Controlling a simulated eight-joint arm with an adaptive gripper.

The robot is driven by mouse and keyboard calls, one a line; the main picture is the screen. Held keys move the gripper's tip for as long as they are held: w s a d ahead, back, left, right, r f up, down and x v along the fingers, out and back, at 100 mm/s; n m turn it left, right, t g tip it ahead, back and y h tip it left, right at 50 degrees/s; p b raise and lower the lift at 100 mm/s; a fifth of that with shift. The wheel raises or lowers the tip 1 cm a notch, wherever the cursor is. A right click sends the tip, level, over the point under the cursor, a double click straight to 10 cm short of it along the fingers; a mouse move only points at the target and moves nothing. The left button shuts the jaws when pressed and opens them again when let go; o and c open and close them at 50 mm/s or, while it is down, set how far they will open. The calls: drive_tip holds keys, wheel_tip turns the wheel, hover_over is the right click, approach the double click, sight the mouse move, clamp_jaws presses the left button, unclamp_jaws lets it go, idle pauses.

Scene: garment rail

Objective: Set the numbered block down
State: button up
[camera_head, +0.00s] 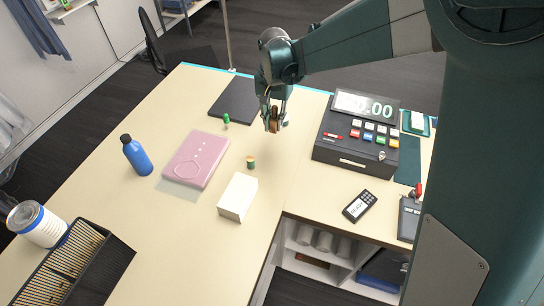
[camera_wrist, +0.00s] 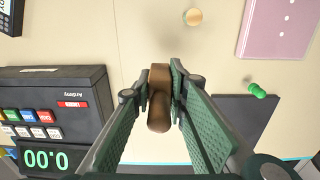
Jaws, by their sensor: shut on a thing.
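My gripper (camera_head: 273,122) is shut on a brown wooden piece with a rounded knob, seen in the wrist view as the held block (camera_wrist: 160,78). No number shows on the faces in sight. In the wrist view the two green finger pads (camera_wrist: 193,115) lie on either side of it. In the head view the held block (camera_head: 274,117) is small and partly covered by the fingers. It appears to be above the cream table (camera_head: 215,255), between the black pad and the cash register; its exact height is hard to tell.
The cash register (camera_head: 355,145) stands to the right. Bare tabletop shows between box and register.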

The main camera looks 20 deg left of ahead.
sight(271, 132)
drive_tip(key=f, duration=0.4)
drive_tip(key=shift+s+a+f, duration=0.2)
drive_tip(key=shift+s+a, duration=0.2)
drive_tip(key=shift+f, duration=0.25)
drive_tip(key=shift+f, duration=0.1)
drive_tip(key=shift+f, duration=3.05)
drive_tip(key=shift+f, duration=1.9)
drive_tip(key=shift+f, duration=0.1)
